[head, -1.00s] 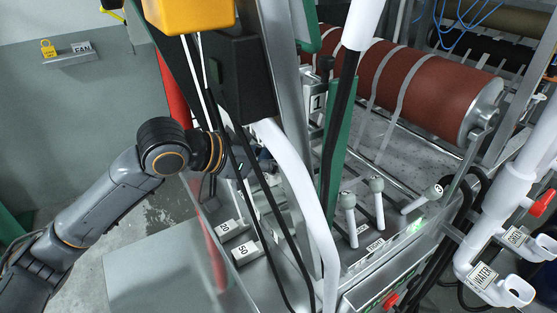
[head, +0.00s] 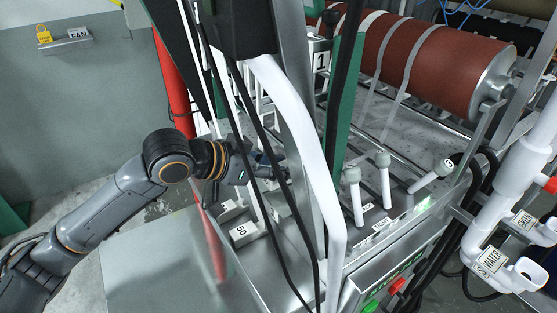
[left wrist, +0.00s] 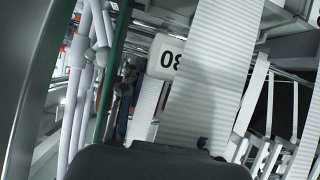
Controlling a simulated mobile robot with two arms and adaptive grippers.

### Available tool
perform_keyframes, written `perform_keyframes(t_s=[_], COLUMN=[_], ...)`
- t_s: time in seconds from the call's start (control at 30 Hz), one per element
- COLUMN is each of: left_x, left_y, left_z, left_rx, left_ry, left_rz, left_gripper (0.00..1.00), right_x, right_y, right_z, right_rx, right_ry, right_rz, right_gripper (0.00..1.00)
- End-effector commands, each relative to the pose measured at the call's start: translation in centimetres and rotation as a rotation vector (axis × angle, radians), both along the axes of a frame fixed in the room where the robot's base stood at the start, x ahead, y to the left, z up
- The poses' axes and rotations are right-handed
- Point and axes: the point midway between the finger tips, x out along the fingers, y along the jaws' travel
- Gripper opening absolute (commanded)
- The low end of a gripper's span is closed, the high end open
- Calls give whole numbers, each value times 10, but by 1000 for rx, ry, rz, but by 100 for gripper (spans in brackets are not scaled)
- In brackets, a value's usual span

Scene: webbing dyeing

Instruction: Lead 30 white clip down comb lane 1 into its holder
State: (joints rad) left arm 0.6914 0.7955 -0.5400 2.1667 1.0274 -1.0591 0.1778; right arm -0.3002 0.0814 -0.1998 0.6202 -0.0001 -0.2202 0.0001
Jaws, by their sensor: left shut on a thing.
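My left gripper (head: 278,170) reaches in behind two black cables and a white pipe, above the numbered blocks of the machine. It is shut, but its fingertips and what they hold are largely hidden in the head view. In the left wrist view, a white clip plate (left wrist: 166,58) stands just beyond the dark gripper body (left wrist: 160,164). Its digits are upside down and partly covered, so I cannot firmly read them as 30. A ribbed white webbing strip (left wrist: 212,70) hangs in front of it. A lane sign "1" (head: 321,62) stands beyond the gripper. My right gripper is not in view.
A block marked 50 (head: 242,232) sits below the gripper. Levers (head: 384,180) stand to the right, near a green post (head: 345,105). The white pipe (head: 305,130) and black cables cross close to the gripper. A red roller (head: 430,68) lies behind.

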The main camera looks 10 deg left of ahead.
Motion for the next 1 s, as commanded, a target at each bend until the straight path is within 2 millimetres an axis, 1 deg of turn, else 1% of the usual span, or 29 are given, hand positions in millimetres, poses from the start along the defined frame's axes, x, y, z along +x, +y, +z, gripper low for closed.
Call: perform_keyframes(t_s=[0.03, 0.1, 0.4, 0.6, 0.8, 1.0], left_x=[0, 0, 1, 1, 1, 1], left_y=[0, 0, 1, 1, 1, 1], left_z=[-8, -14, -40, -55, -61, -62], left_rx=[0, 0, 1, 0, 1, 0], left_ry=[1, 1, 2, 1, -1, 0], left_rz=[0, 0, 0, 0, 2, 1], left_gripper=[1, 1, 1, 1, 1, 1], right_x=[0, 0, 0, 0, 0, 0], right_y=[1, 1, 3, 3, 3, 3], right_z=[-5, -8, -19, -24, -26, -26], right_rx=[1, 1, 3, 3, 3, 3], right_ry=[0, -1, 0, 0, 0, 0], right_rz=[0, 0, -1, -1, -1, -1], right_gripper=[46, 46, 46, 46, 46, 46])
